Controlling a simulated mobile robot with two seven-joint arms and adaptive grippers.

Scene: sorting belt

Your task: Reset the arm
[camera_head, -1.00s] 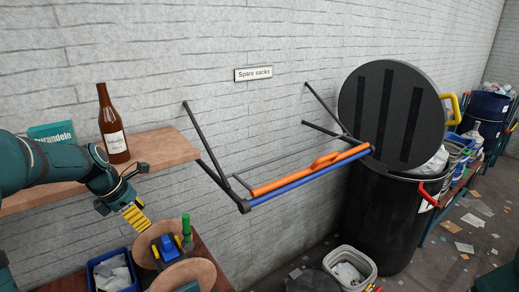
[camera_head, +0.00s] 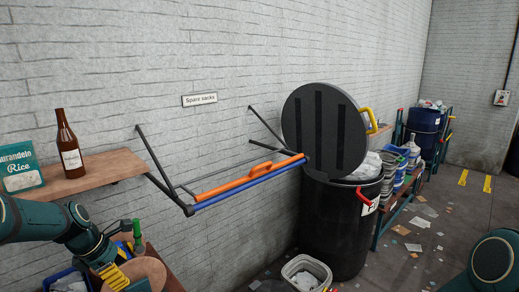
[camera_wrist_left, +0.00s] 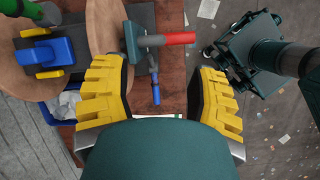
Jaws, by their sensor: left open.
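My left gripper (camera_head: 113,275) is at the lower left of the head view, with its yellow finger pads pointing down. In the left wrist view the two yellow-padded fingers (camera_wrist_left: 160,80) are wide apart, and no object is held between them. A tool with a grey shaft and a red end (camera_wrist_left: 180,39) lies beyond the fingertips. My right gripper is not seen.
A wall shelf (camera_head: 95,172) carries a brown bottle (camera_head: 68,145) and a teal box (camera_head: 20,166). A wall rack holds an orange bar (camera_head: 225,187) and a blue bar. A black bin (camera_head: 335,225) with its lid (camera_head: 322,130) raised stands right. A white tub (camera_head: 306,270) is in front.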

